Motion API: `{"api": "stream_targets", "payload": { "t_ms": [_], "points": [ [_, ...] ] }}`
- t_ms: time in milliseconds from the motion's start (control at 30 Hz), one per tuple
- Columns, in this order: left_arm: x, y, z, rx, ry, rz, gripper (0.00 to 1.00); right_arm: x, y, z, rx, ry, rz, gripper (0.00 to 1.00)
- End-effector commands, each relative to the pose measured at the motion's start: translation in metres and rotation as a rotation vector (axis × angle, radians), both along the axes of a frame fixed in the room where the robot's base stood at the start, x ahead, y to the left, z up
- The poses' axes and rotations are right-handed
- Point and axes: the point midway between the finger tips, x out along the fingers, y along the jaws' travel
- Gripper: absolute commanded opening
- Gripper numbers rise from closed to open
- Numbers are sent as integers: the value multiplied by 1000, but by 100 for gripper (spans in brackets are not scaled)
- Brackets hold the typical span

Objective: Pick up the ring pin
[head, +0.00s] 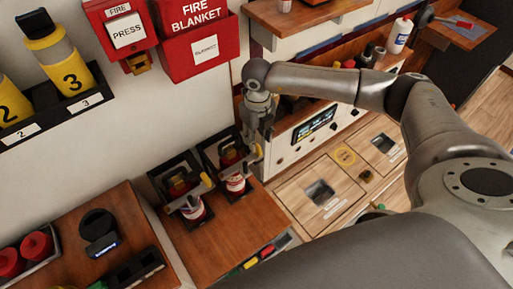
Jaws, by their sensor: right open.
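My right gripper (255,140) points down from the wrist at the picture's centre, and it is open. It is beside the upper part of the right red-and-white extinguisher-like item (236,184), and I cannot tell whether it touches it. A similar red-and-white item (193,212) stands to the left. Each is in a black holder, with yellow parts at its top. No ring pin can be clearly made out; these tops are small and partly covered. My left gripper is not in view.
A wooden counter (222,240) carries the two holders. A red fire blanket box (196,45) and a red fire press box (120,35) hang on the wall behind. A lower-left table (65,240) holds red items and black trays. The counter's front is clear.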

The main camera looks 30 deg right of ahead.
Motion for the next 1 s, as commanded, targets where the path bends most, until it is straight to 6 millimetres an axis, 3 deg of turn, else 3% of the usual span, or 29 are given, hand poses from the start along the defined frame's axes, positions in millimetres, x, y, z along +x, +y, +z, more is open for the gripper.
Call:
{"api": "stream_targets", "payload": {
  "t_ms": [200, 333, 633, 933, 1000],
  "points": [
    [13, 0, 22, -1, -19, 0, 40, 4, 3, -24, 0, 3, 0, 40],
    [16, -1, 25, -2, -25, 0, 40, 4, 3, -42, 1, 3, 1, 40],
    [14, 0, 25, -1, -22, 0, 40, 5, 3, -48, 1, 0, 2, 40],
    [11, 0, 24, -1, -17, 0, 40, 5, 3, -48, 1, 0, 1, 3],
    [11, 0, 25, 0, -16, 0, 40, 5, 3, -48, 1, 0, 1, 0]
  ]
}}
